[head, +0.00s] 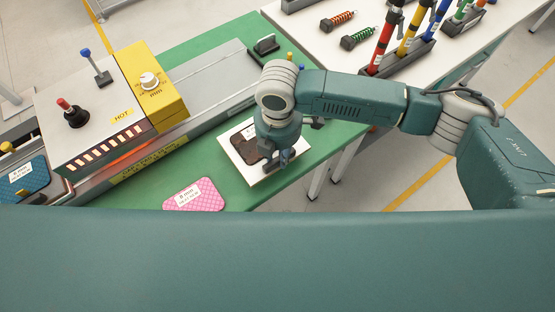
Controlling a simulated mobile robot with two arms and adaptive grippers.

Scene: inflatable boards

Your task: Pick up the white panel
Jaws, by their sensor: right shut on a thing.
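The white panel (260,177) lies on the green table top, with a dark brown patterned piece (243,148) on it. My right arm reaches in from the right, and its gripper (283,160) points down over the panel's right part. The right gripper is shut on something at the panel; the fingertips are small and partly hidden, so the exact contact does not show. My left gripper is not in view.
A machine with a yellow control box (152,88) and a white hood (90,120) stands at left. A pink patterned pad (193,196) and a blue one (24,181) lie nearby. A white table (310,50) at upper right holds coloured tools and springs.

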